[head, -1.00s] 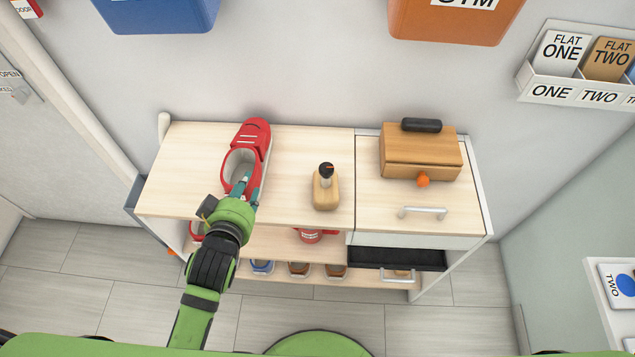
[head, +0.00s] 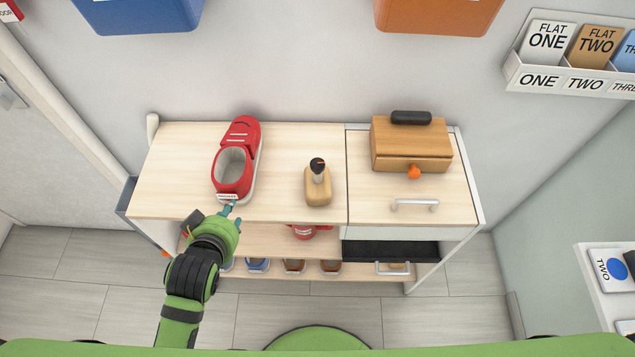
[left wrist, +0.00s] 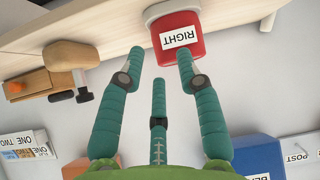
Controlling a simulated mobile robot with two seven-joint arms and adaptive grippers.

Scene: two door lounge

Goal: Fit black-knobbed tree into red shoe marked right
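The red shoe (head: 247,140) stands on the left of the wooden top, toe to the wall, its pale opening empty. In the left wrist view its heel (left wrist: 195,48) carries a white label reading RIGHT. The black-knobbed tree (head: 318,192), a tan wooden block with a post and a black knob, stands upright right of the shoe. It also shows in the left wrist view (left wrist: 68,55). My left gripper (head: 231,210) is at the top's front edge, just in front of the heel. In the left wrist view its fingers (left wrist: 160,70) are spread with nothing between them. My right gripper is out of view.
A wooden box (head: 410,145) with an orange knob stands on the right part of the top, behind a drawer handle (head: 414,204). Shelves below hold another red shoe (head: 303,231) and several others. The top between shoe and tree is clear.

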